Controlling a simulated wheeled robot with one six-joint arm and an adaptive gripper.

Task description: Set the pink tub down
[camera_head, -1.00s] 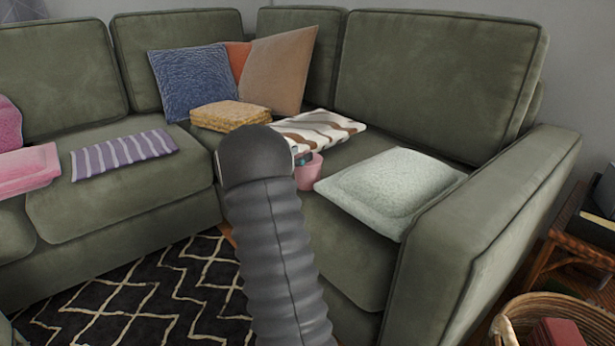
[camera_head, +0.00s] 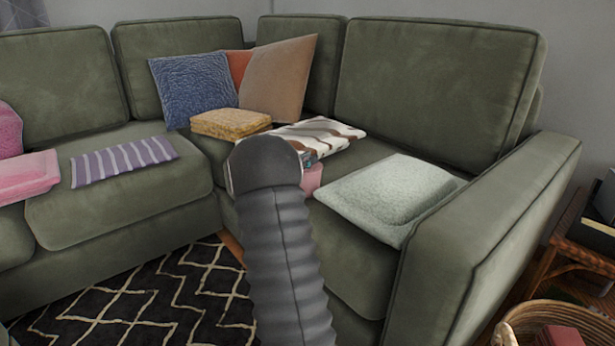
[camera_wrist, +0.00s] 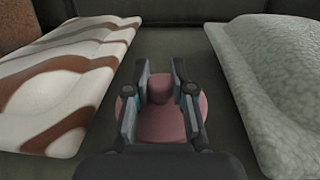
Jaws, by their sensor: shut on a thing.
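The pink tub (camera_wrist: 160,126) sits between the two fingers of my gripper (camera_wrist: 160,78) in the wrist view. The fingers are shut on its narrower raised part, and its wider pink part shows below and outside them. In the head view only a small patch of the pink tub (camera_head: 312,178) shows; my arm hides the rest, and most of my gripper too. It is over or on the right seat of the green sofa (camera_head: 350,275), between two folded items. I cannot tell whether its underside touches the seat.
A brown-and-white patterned cushion (camera_wrist: 66,80) lies close on the left and a pale green cushion (camera_wrist: 285,85) close on the right. Dark green seat shows between them. A yellow folded cloth (camera_head: 230,123) and upright cushions (camera_head: 195,88) are behind. The sofa arm (camera_head: 480,240) rises at right.

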